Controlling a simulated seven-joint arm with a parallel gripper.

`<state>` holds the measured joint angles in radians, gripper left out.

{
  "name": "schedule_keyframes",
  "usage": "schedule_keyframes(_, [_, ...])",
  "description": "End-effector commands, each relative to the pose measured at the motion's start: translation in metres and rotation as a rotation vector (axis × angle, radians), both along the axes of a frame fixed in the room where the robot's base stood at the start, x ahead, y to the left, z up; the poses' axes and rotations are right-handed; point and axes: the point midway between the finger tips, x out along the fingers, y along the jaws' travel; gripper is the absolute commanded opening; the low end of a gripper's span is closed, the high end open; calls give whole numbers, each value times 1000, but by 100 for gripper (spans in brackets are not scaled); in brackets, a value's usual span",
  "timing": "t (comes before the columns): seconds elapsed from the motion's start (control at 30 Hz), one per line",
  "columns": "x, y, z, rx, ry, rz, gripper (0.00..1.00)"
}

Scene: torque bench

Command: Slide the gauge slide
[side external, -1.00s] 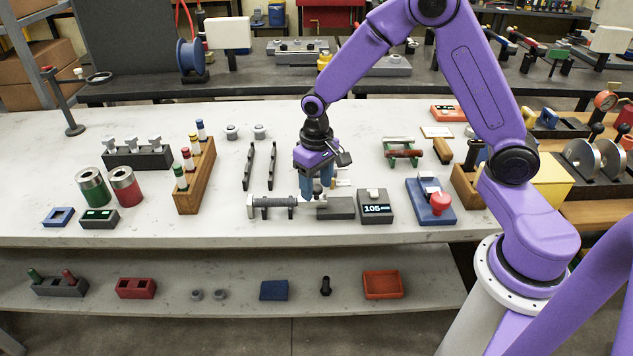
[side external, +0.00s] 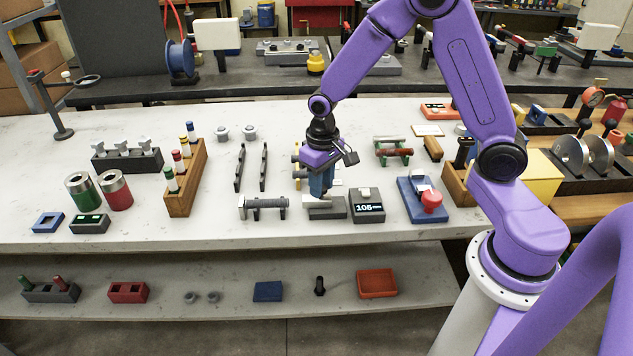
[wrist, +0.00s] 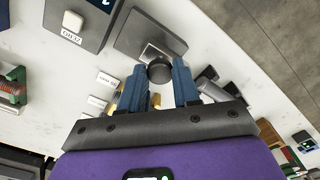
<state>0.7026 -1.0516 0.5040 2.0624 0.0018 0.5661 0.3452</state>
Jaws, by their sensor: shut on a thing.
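The gauge is a grey block (side external: 326,213) beside the grey display box (side external: 367,212), whose screen reads 105. A pale slide piece (side external: 318,199) lies on the block just below my gripper. My gripper (side external: 321,194) is low over this block. In the wrist view my two blue fingers (wrist: 172,84) stand on either side of a round black knob (wrist: 160,71) and are shut on it. The grey block also shows beyond the knob (wrist: 130,40). The contact between fingers and knob is partly hidden in the side view.
A grey bar on stands (side external: 264,207) lies to the left of the block. A blue base with a red button (side external: 432,201) stands to the right. Two dark rails (side external: 252,168) and a wooden vial rack (side external: 186,184) are farther left. The table's front edge is close.

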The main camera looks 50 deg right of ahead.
Motion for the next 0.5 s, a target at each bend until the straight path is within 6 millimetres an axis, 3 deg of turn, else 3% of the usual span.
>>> schedule_keyframes(0.17, [-4,-5,0,-8,15,-4,0])
schedule_keyframes(0.2, [-4,-5,0,-8,16,-4,44])
schedule_keyframes(0.23, [-4,-5,0,-8,16,-4,54])
schedule_keyframes(0.5, [-3,-3,0,-5,11,-3,57])
